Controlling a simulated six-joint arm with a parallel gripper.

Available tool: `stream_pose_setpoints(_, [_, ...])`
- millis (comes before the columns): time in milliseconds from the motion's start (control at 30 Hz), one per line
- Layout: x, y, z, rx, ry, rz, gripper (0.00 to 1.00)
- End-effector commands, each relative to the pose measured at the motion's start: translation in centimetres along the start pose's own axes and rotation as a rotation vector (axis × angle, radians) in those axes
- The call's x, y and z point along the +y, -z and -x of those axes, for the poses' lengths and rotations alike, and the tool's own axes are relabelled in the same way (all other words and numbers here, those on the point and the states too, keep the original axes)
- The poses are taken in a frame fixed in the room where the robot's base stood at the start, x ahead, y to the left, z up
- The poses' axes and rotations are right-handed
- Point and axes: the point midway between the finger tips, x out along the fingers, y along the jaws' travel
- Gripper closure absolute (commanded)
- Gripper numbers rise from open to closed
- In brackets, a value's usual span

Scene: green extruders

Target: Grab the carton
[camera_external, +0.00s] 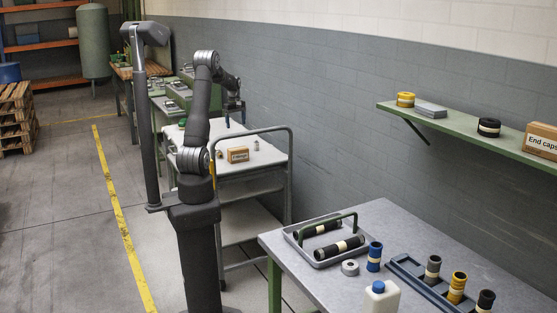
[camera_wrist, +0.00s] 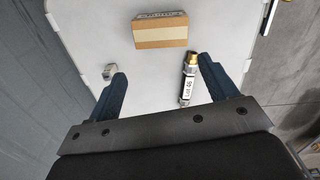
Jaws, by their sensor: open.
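The carton (camera_wrist: 160,32) is a small brown cardboard box with dark print. It lies on the white top of a cart, near the top middle of the wrist view. In the external view the carton (camera_external: 238,155) sits on the cart in front of the arm. My gripper (camera_wrist: 163,80) is open and empty, its two dark blue fingers apart. The carton lies beyond the fingertips, roughly in line with the gap between them, and nothing touches it.
A labelled cylinder with a brass end (camera_wrist: 189,78) lies beside the right finger. A small metal piece (camera_wrist: 109,71) is near the left finger. The cart (camera_external: 262,160) has a raised handle rail. A grey workbench (camera_external: 390,215) with tubes and a tray stands front right.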

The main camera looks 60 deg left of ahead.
Motion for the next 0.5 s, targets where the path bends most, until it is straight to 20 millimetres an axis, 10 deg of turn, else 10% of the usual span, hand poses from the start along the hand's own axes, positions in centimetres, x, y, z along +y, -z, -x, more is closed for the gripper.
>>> stream_pose_setpoints(500, [-5.4,0.1,-3.0,-0.249,-0.242,1.24,0.22])
